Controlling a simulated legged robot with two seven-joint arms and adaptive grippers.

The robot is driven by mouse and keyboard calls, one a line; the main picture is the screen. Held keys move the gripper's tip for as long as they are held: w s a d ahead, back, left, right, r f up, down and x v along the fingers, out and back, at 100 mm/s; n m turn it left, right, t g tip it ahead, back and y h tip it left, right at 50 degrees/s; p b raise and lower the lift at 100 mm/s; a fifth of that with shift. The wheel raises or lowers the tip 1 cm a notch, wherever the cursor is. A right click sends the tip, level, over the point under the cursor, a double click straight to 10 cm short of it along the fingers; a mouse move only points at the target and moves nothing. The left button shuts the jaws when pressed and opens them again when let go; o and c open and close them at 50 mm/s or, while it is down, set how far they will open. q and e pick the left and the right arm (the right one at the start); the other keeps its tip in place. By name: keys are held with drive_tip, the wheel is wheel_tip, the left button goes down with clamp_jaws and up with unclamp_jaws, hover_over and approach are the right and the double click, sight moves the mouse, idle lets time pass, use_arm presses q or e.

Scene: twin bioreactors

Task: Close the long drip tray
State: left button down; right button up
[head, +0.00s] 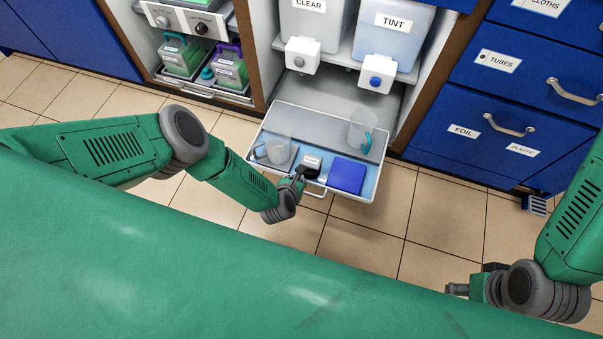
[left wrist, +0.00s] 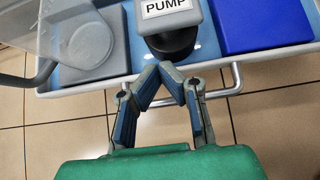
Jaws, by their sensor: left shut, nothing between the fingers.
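The long drip tray (head: 377,172) is pulled out from under the two dispensers, its floor partly covered in blue. Its front edge also shows in the left wrist view (left wrist: 262,58), with a light bar handle (left wrist: 237,82) below it at the right. My left gripper (head: 299,178) is at the front edge, left of the handle's middle. In the left wrist view its fingertips (left wrist: 172,70) meet with nothing between them, just in front of the pump (left wrist: 172,30). I cannot tell whether they touch the tray. My right gripper (head: 457,289) is far off at the lower right, its fingers too small to read.
In the tray are a clear jug (head: 278,137) at left, a clear cup (head: 361,130) at back right and a blue block (head: 346,175). White taps (head: 301,55) hang above the tray's back. Blue drawers (head: 470,125) stand right. Tiled floor in front is clear.

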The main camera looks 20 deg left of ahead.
use_arm(q)
drive_tip(key=shift+w+d+r, duration=0.1)
drive_tip(key=shift+w, duration=0.55)
drive_tip(key=shift+w+d+r, duration=0.1)
drive_tip(key=shift+w, duration=0.5)
drive_tip(key=shift+w+b, duration=0.3)
drive_tip(key=shift+a, duration=0.1)
